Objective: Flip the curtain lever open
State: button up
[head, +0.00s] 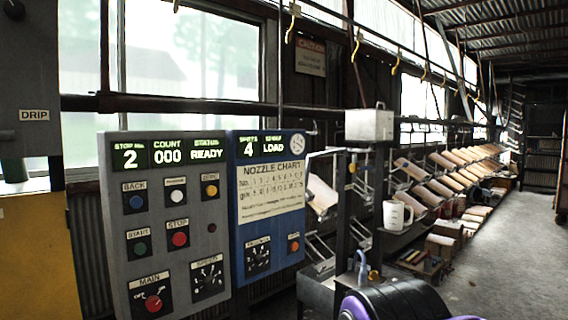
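No part in the head view can be told for sure as the curtain lever. A small upright pale blue-grey handle-like piece (362,262) stands low beside a dark post, right of the panels; I cannot tell whether it is the lever or how it is set. A grey metal box (369,125) sits on top of the post frame. My gripper is not in view. A rounded black and purple part at the bottom, likely my own arm, hides what lies behind it.
A grey control panel (130,232) with buttons and dials stands front left, beside a blue panel (240,235) with a nozzle chart. A white jug (396,215) stands right of the post. Yellow hooks (357,45) hang overhead. Floor (500,265) is open at right.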

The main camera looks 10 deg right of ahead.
aim_at(387, 172)
jog(key=z, duration=1.15)
jog(key=u, duration=0.25)
jog(key=i+l+u, duration=0.2)
jog(key=u, duration=0.15)
jog(key=i+l+u, duration=0.55)
jog(key=l, duration=0.15)
jog(key=i+l+u, duration=0.1)
jog(key=l, duration=0.25)
jog(key=i+l, duration=0.2)
jog(key=l, duration=0.2)
jog(key=i+l+u, duration=0.15)
jog(key=l, duration=0.2)
jog(key=i+l, duration=0.2)
jog(key=l, duration=0.2)
jog(key=i+l+u, duration=0.1)
jog(key=l, duration=0.3)
jog(key=i+l, duration=0.15)
jog(key=l, duration=0.25)
jog(key=i+l, duration=0.15)
jog(key=l, duration=0.25)
jog(key=i+l, duration=0.15)
jog(key=l, duration=0.25)
jog(key=i+l, duration=0.15)
jog(key=l, duration=0.25)
